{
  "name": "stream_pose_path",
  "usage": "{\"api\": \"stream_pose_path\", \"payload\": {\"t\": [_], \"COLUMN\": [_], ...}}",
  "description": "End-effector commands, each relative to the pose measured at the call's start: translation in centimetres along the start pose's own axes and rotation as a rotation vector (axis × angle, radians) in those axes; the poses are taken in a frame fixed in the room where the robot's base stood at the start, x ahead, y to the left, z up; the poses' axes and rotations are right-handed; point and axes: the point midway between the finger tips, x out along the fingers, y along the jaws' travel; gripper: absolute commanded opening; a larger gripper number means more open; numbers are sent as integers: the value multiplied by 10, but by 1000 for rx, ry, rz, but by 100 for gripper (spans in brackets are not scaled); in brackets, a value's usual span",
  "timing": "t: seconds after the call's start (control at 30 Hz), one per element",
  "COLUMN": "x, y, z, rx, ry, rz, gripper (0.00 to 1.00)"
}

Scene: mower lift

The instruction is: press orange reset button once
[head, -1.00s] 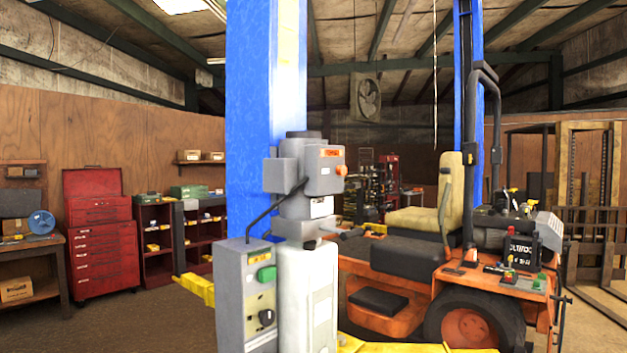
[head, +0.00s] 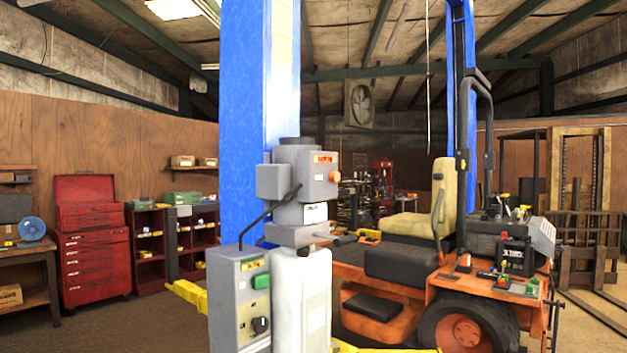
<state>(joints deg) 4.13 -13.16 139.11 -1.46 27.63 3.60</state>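A small orange button (head: 334,177) sticks out from the right side of a grey box (head: 315,172) on the blue lift post (head: 246,90). An orange label (head: 324,158) is on the face of that box. Below it, a grey control panel (head: 240,310) carries a green button (head: 261,281) and a black round knob (head: 260,325). No gripper shows in the head view, so nothing of mine is seen touching the orange button.
An orange mower (head: 400,285) with a beige seat stands right of the post, close behind it. Yellow lift arms (head: 188,292) reach out low by the post. A red tool chest (head: 92,245) and shelves stand at the left. Open floor lies at the lower left.

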Motion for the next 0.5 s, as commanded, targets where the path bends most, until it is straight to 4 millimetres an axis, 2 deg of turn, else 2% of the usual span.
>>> {"api": "stream_pose_path", "payload": {"t": [0.03,0.13,0.5], "x": [0,0,0], "y": [0,0,0], "z": [0,0,0], "rx": [0,0,0], "ry": [0,0,0], "rz": [0,0,0], "gripper": [18,0,0]}}
